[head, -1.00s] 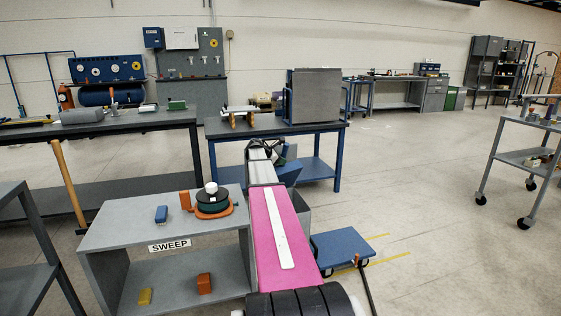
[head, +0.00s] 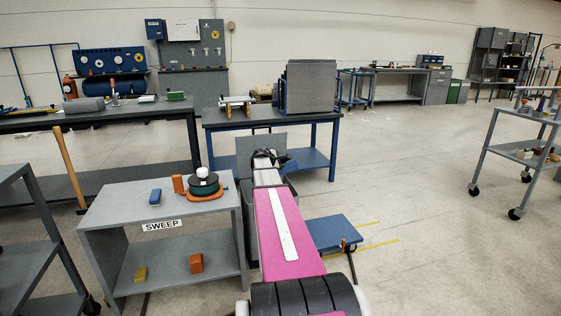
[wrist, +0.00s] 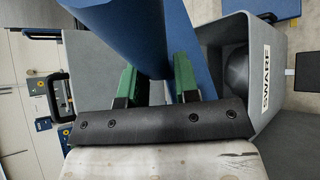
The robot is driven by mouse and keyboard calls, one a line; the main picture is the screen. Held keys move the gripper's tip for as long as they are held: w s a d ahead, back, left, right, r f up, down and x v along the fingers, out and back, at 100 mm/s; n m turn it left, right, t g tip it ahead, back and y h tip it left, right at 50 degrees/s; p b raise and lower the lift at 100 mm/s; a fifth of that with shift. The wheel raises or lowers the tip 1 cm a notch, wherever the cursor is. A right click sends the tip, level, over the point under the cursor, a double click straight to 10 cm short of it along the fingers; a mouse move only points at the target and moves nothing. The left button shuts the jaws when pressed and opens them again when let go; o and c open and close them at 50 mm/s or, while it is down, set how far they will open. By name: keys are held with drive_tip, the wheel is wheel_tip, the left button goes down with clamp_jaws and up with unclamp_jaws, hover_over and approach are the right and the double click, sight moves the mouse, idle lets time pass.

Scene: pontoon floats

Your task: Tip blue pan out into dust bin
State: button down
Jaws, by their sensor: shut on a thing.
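The blue pan (wrist: 125,30) fills the top middle of the wrist view. My gripper (wrist: 157,82), with green fingers, is shut on it. The pan looks tilted, and its contents do not show. A grey open bin (wrist: 290,75) labelled SWARF lies beside and beyond the pan, with a dark rounded thing inside. In the head view my gripper (head: 268,157) is at the far end of my pink arm, in front of a grey upright panel that looks like part of the bin (head: 246,147). The pan is mostly hidden there.
A blue low cart (head: 330,232) stands to the right. A workbench (head: 225,119) is behind.

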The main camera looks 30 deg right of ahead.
drive_tip(key=shift+s+f+m+t, duration=1.7)
drive_tip(key=shift+s+f, duration=1.2)
drive_tip(key=shift+f, duration=0.45)
drive_tip(key=shift+h, duration=0.3)
drive_tip(key=shift+w+d+r, duration=0.1)
drive_tip(key=shift+d+r, duration=0.05)
drive_tip(key=shift+r, duration=1.15)
drive_tip(key=shift+d+r, duration=0.15)
drive_tip(key=shift+r, duration=1.1)
